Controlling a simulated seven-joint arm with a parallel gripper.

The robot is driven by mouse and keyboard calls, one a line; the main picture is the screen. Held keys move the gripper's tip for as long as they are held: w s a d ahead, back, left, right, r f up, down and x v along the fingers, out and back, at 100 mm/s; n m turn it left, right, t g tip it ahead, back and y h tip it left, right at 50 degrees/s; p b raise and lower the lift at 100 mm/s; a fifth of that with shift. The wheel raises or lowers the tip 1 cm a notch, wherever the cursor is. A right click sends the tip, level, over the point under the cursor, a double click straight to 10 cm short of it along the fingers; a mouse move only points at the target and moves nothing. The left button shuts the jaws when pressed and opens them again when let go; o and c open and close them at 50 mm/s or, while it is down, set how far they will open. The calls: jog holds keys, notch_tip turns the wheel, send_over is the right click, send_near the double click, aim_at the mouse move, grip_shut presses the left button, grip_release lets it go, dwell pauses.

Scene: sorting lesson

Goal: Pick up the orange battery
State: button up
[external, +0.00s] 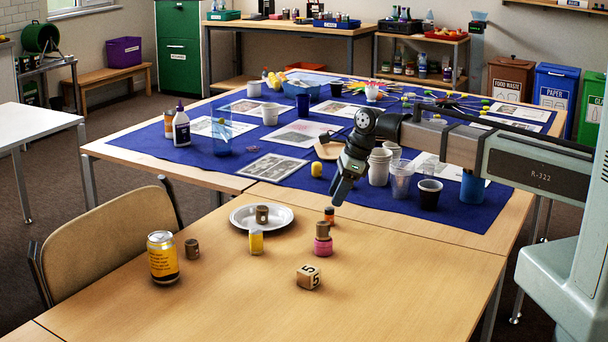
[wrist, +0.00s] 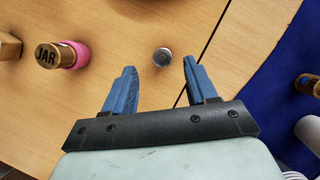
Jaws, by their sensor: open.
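The orange battery (external: 329,215) stands upright on the wooden table, a small orange cylinder with a dark upper part. In the wrist view I see the battery (wrist: 162,57) from above as a small grey disc with a dark rim, in line with the gap between my fingertips. My gripper (external: 338,196) points down above the battery, with its blue fingers apart. In the wrist view, my gripper (wrist: 160,66) is open with nothing between its fingers. It appears to be above the battery and not touching it.
A numbered wooden cube (external: 308,277), yellow bottle (external: 256,242), plate (external: 240,224) and yellow can (external: 163,260) share the table. Cups (external: 379,168) stand on the blue cloth behind.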

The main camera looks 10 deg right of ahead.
aim_at(331, 208)
jog(key=shift+d+x, duration=0.1)
jog(key=shift+x, duration=1.4)
jog(key=shift+d+x, duration=0.15)
jog(key=shift+x, duration=1.35)
jog(key=shift+w+f, duration=0.1)
jog(key=shift+w, duration=0.05)
grip_shut()
